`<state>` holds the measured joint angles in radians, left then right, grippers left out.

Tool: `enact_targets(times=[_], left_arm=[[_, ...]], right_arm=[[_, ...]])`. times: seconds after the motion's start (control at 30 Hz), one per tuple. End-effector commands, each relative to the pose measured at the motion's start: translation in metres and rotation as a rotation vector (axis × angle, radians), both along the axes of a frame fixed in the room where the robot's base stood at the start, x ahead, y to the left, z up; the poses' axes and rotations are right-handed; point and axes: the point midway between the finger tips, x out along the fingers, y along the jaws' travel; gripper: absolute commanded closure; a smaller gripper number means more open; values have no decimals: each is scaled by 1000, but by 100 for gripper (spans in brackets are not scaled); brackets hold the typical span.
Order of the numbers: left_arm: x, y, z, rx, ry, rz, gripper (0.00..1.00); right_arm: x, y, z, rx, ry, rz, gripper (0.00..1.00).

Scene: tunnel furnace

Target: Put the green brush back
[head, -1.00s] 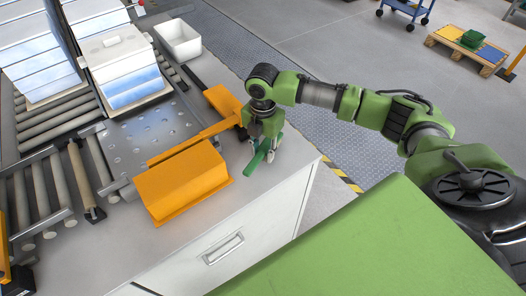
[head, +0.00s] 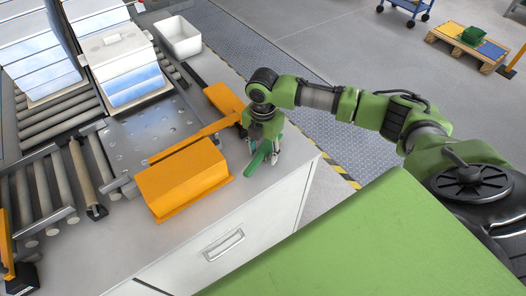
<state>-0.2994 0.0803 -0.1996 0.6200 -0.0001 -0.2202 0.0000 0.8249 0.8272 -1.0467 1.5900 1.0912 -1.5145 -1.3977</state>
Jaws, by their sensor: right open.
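The green brush (head: 255,163) is at the right end of the grey worktop, beside an orange box-shaped part. Its green handle slants down to the left from under my right gripper. My right gripper (head: 267,155) points down over the brush, with its fingers open around or beside it; the exact contact is hidden by the gripper body. My left gripper is not in view.
The orange box (head: 183,180) and an orange bracket (head: 226,101) stand close left of the gripper. A white bin (head: 180,38) is at the back. Roller conveyors with white-blue stacks (head: 122,65) fill the left. The worktop (head: 222,215) is clear in front.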

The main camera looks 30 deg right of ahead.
Motion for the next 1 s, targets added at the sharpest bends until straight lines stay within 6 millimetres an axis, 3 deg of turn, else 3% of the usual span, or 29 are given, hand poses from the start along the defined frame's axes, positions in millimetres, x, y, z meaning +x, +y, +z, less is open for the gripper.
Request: enact_targets(times=[0.17,0.43,0.6,1.0], left_arm=[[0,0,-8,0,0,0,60],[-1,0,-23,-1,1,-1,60],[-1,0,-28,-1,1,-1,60],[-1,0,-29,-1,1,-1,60]], right_arm=[[2,0,23,0,-5,0,57],[2,0,82,1,-6,0,57],[1,0,108,1,-3,-1,57],[0,0,121,1,0,0,57]])
